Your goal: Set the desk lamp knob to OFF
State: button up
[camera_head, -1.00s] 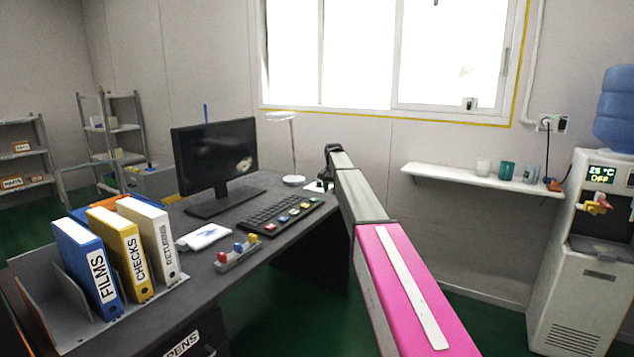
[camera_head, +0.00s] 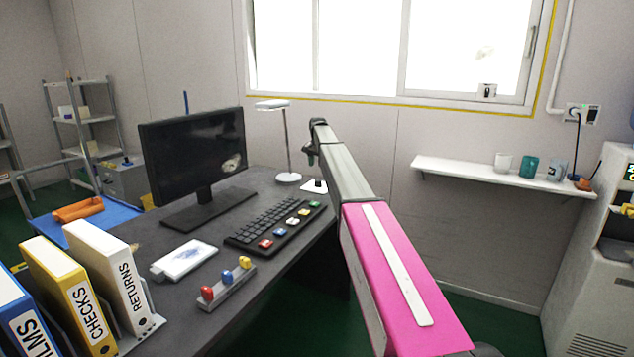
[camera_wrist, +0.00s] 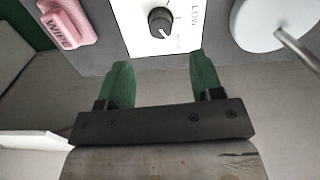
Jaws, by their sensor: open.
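The desk lamp (camera_head: 286,140) stands at the far end of the desk, with a round white base and a thin stem. Its base also shows at the top right of the wrist view (camera_wrist: 262,24). A white panel (camera_wrist: 185,38) next to the base carries a round dark knob (camera_wrist: 160,22) with a pale pointer mark. The word LOW is readable to the knob's right; another label is too small to read. My gripper (camera_wrist: 158,80) has two green fingers, spread apart and empty. The knob lies beyond the fingertips, between their lines, not touched. In the head view my gripper (camera_head: 312,155) is small and dark, near the lamp.
A pink WIPE block (camera_wrist: 68,22) lies left of the panel. A keyboard (camera_head: 270,225) and monitor (camera_head: 195,160) stand left of my arm. A wall shelf (camera_head: 480,178) with cups is to the right.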

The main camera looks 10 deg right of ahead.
aim_at(318, 181)
notch_tip(318, 181, down, 10)
jog(key=shift+r, duration=0.25)
jog(key=c, duration=0.9)
